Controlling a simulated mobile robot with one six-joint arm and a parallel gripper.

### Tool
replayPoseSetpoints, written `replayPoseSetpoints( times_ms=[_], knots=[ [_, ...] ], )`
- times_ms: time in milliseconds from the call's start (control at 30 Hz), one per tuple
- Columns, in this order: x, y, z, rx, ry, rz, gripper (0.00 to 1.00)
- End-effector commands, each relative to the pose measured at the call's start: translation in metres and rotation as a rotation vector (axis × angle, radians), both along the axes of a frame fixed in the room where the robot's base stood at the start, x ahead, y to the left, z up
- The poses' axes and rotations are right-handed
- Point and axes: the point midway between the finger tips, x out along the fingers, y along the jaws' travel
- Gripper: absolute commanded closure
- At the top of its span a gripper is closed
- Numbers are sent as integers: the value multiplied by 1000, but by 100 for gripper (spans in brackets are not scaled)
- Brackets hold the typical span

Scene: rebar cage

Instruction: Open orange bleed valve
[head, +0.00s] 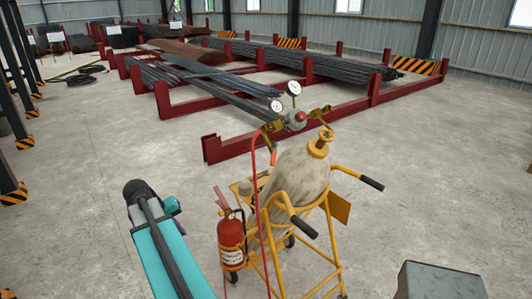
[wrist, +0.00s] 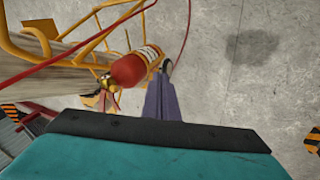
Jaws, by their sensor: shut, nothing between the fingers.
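A pale, dirty gas cylinder (head: 296,188) stands in a yellow cart in the head view. A regulator (head: 296,120) with two white gauges sits above it. An orange part hangs below the regulator's left side, and a yellow-orange valve wheel (head: 325,135) sits on the cylinder's top. I cannot tell for certain which is the orange bleed valve. My gripper (wrist: 164,72) is shut and empty in the wrist view, its tips over the floor near the fire extinguisher and apart from the valves. I cannot make it out in the head view.
A red fire extinguisher (head: 231,243) hangs on the cart's left side; it also shows in the wrist view (wrist: 130,70). Cart handles (head: 358,177) stick out to the right. A red hose runs down the cart. Red racks with rebar (head: 245,75) stand behind.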

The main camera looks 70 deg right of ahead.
Motion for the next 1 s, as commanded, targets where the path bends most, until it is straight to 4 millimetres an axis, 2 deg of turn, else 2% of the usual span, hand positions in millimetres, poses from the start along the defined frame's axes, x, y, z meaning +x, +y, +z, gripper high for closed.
replayPoseSetpoints(
  times_ms=[33,200,500,700,800,900,1000],
  knots=[
    [-5,-16,21,-23,-12,-29,100],
    [-28,-57,80,-93,-43,-124,100],
    [-85,-117,187,-214,-93,-298,100],
    [-132,-145,257,-296,-121,-417,100],
    [-153,-154,286,-330,-135,-466,100],
    [-169,-160,307,-355,-141,-502,100],
    [-179,-162,318,-369,-146,-525,100]
  ],
)
